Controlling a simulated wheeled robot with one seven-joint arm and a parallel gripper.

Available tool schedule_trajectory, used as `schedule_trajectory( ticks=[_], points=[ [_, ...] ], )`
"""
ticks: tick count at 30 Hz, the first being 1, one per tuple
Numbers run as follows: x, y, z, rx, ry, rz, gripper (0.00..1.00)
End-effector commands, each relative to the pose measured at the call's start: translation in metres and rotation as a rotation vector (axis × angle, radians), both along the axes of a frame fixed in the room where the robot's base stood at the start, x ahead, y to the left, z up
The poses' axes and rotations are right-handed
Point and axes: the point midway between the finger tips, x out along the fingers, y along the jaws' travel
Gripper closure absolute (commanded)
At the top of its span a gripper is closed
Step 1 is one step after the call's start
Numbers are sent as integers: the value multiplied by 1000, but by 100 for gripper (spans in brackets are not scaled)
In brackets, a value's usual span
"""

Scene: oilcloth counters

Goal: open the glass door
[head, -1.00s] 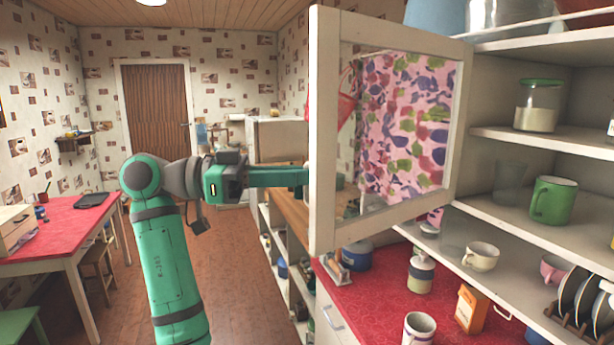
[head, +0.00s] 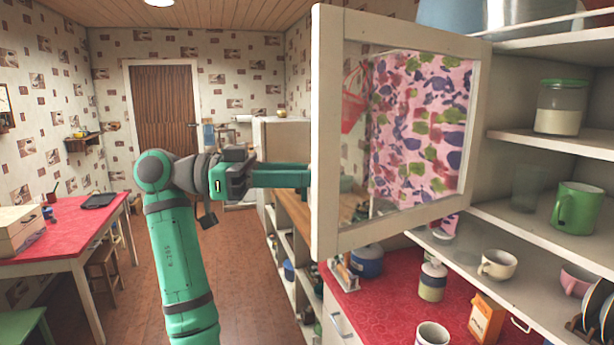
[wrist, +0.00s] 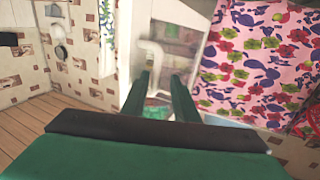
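The glass door (head: 328,140) has a pale frame around a clear pane and stands swung well out from the cabinet, hinged on its right side. Patterned pink cloth shows through the pane. My gripper (head: 308,175) reaches from the left to the door's free edge, and its fingertips are hidden behind the frame in the head view. In the wrist view my gripper's two green fingers (wrist: 162,78) are apart, with a visible gap and nothing clearly clamped. A pale bent handle (wrist: 152,52) shows just beyond the left fingertip; I cannot tell whether they touch.
Open cabinet shelves (head: 545,148) on the right hold a lidded jar (head: 560,108), a green mug (head: 577,208) and cups. The red counter (head: 385,305) below carries canisters and an orange box (head: 485,318). A red table (head: 75,235) stands at left.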

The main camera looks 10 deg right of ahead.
Motion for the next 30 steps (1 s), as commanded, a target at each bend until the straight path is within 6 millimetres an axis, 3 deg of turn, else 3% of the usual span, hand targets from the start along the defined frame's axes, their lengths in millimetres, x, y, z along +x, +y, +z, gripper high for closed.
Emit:
schedule_trajectory(
  ticks=[20,30],
  points=[
    [2,9,0,-4,0,2,73],
    [15,64,0,-6,1,3,73]
  ],
)
